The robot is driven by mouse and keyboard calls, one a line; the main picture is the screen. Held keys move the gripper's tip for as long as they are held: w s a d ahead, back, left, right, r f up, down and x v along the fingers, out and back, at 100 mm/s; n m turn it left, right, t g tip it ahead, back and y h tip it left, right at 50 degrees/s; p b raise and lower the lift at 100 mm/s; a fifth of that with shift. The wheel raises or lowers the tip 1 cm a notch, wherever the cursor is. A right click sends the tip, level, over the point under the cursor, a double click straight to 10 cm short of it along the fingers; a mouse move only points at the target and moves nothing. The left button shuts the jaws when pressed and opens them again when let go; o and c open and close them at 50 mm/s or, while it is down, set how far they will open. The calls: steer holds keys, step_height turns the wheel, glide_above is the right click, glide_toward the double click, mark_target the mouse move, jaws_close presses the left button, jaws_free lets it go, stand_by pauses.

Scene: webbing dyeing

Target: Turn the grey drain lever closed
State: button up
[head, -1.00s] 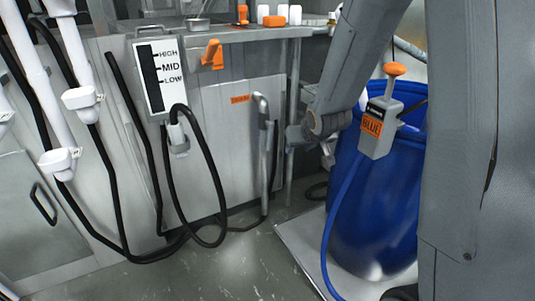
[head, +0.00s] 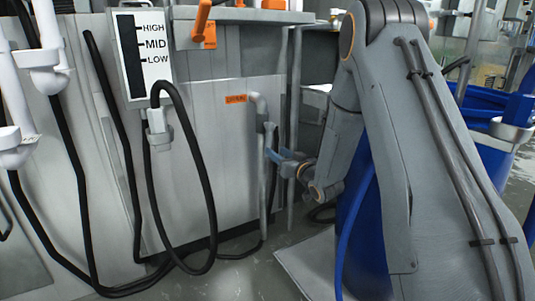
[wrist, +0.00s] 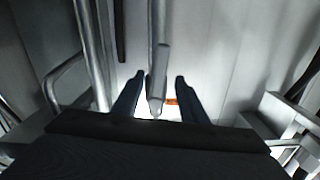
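The grey drain lever (head: 270,135) is a slim upright bar beside the bent grey drain pipe (head: 262,180) on the machine's front. In the wrist view the lever (wrist: 161,70) hangs between the two dark fingers of my open gripper (wrist: 157,95), with gaps on both sides. Whether a finger touches the lever cannot be told.
A level gauge (head: 143,55) and a looped black hose (head: 205,170) are on the machine to the left. An orange handle (head: 201,20) is above. A blue barrel (head: 365,250) stands on a light platform (head: 305,262), partly behind my arm. Grey posts (head: 293,100) stand close by.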

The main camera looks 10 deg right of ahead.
mark_target(269, 146)
steer(key=b+x, duration=0.2)
steer(key=x, duration=0.5)
steer(key=shift+w+a+b, duration=0.1)
steer(key=shift+w+b, duration=0.15)
steer(key=shift+b, duration=0.15)
jaws_close()
